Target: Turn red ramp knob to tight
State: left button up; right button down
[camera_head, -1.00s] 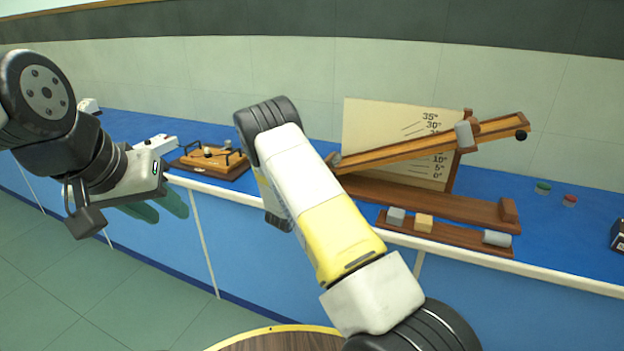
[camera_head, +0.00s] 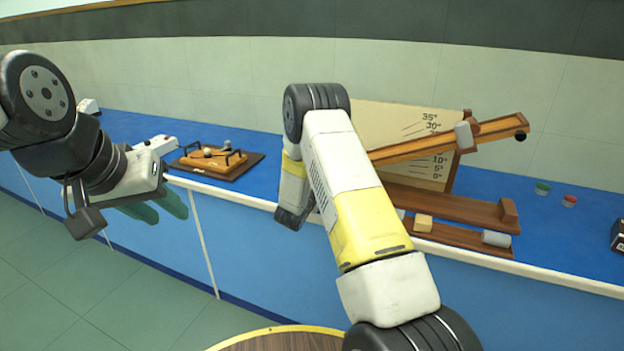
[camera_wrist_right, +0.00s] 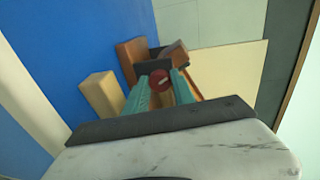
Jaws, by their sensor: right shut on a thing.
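The red ramp knob (camera_wrist_right: 159,80) shows in the right wrist view as a round red disc with a dark mark across its face. My right gripper (camera_wrist_right: 161,87) has its teal fingers on both sides of the knob, shut on it. In the head view the knob and the right fingers are hidden behind my right arm. The wooden ramp (camera_head: 415,149) slopes up to the right in front of a cream angle board (camera_head: 375,122). My left gripper (camera_head: 157,208) hangs at the left in front of the bench, its two teal fingers apart and empty.
A wooden apparatus on a dark board (camera_head: 235,168) sits left of my right arm on the blue bench top (camera_head: 560,232). A wooden rack (camera_head: 465,240) with small blocks lies along the front edge. Green (camera_head: 542,188) and red (camera_head: 569,201) small items stand at right.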

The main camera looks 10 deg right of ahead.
jog(key=shift+s+f+m+y, duration=0.15)
jog(key=shift+m+y, duration=0.25)
jog(key=shift+m, duration=1.5)
jog(key=c, duration=1.1)
grip_release()
jog(key=v, duration=0.7)
jog(key=shift+s+a, duration=0.15)
jog(key=shift+s, duration=0.15)
